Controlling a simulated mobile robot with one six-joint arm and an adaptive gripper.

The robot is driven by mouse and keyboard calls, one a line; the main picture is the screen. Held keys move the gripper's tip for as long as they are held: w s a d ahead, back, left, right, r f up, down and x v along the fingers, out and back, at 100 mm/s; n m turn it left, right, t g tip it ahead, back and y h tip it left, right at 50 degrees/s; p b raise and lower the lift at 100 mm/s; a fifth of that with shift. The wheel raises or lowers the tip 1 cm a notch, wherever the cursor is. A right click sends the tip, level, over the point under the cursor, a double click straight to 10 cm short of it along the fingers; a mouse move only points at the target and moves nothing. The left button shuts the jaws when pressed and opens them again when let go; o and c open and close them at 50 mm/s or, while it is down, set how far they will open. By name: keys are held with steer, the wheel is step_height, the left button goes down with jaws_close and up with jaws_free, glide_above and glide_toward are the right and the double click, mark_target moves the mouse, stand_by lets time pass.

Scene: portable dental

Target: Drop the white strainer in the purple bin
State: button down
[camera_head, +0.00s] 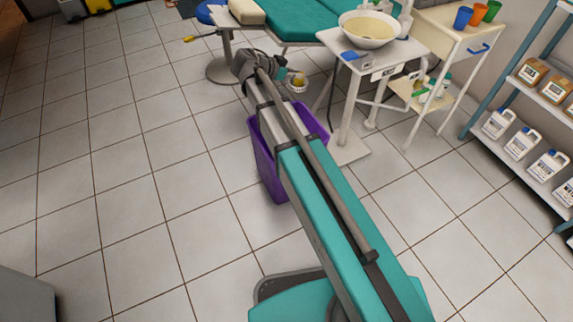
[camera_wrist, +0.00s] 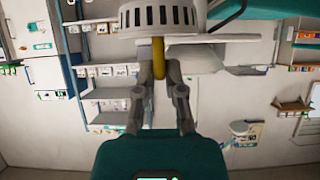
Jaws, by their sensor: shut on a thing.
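The white strainer (camera_wrist: 158,18), a slotted white cup shape with a yellow part, shows at the top of the wrist view. My gripper (camera_wrist: 159,72) is shut on its yellow part. In the head view the strainer (camera_head: 299,86) hangs at the far end of my arm, small, beyond the purple bin's far edge in the picture. My gripper there is small and partly hidden by my wrist. The purple bin (camera_head: 266,168) stands on the floor under my arm. My arm covers much of its opening, so its inside is hidden.
A white side table (camera_head: 352,64) with a large bowl (camera_head: 369,29) stands right of the strainer. A teal dental chair (camera_head: 285,20) is behind. A cart with cups (camera_head: 463,18) and shelves with white jugs (camera_head: 522,143) are at right. The tiled floor at left is clear.

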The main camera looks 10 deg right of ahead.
steer(key=w+f+b, duration=0.3)
steer(key=f+b, duration=0.4)
steer(key=f, duration=0.1)
steer(key=w+a+f+b, duration=0.1)
steer(key=w+f+b, duration=0.2)
steer(key=f+b, duration=0.5)
steer(key=shift+w+f, duration=0.15)
steer(key=shift+f, duration=0.2)
steer(key=shift+f+b, duration=0.15)
steer(key=shift+b, duration=0.2)
steer(key=shift+f+b, duration=2.8)
steer(key=shift+f, duration=0.05)
steer(key=c, duration=0.7)
jaws_free()
steer(key=shift+o, duration=0.2)
